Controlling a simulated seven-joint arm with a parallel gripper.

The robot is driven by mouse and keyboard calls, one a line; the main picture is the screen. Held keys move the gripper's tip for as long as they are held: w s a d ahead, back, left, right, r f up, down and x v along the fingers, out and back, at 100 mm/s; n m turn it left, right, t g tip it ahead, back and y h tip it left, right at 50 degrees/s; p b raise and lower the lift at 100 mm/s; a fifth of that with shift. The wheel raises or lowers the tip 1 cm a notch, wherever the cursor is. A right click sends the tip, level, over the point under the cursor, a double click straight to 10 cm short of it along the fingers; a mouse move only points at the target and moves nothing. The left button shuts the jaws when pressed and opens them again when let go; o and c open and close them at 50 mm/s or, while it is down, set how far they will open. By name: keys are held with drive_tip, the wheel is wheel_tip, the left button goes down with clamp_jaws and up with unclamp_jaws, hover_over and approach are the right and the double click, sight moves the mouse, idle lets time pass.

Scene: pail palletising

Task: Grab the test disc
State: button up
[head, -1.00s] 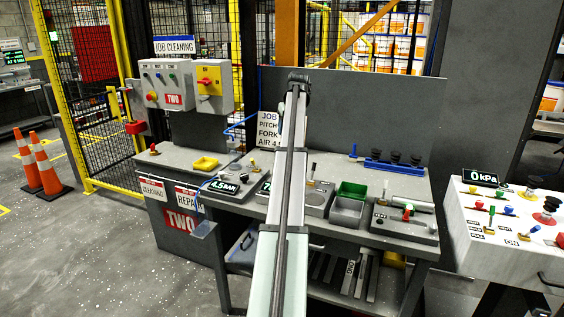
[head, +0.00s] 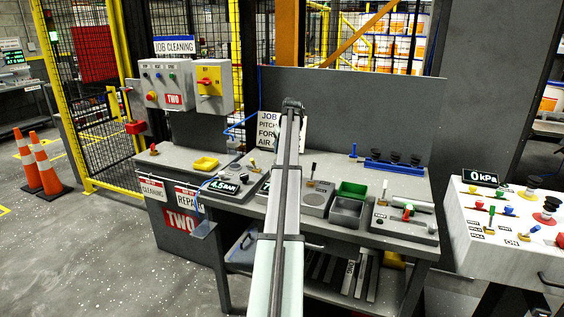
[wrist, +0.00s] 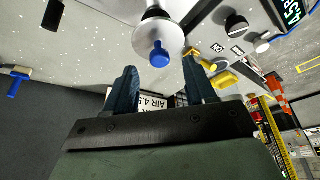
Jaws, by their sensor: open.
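The knob appears apart from both fingers. In the head view my arm covers the middle of the bench, and the gripper and this disc cannot be made out there.
The bench (head: 185,157) carries a yellow tray (head: 204,163), a green bin (head: 352,190), a grey bin (head: 346,212) and a blue rack (head: 393,167). A tall grey back panel (head: 375,115) stands behind. A white control console (head: 500,235) is at the right.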

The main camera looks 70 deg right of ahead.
drive_tip(key=shift+x, duration=1.5)
drive_tip(key=shift+c, duration=0.5)
drive_tip(key=shift+r, duration=0.1)
clamp_jaws()
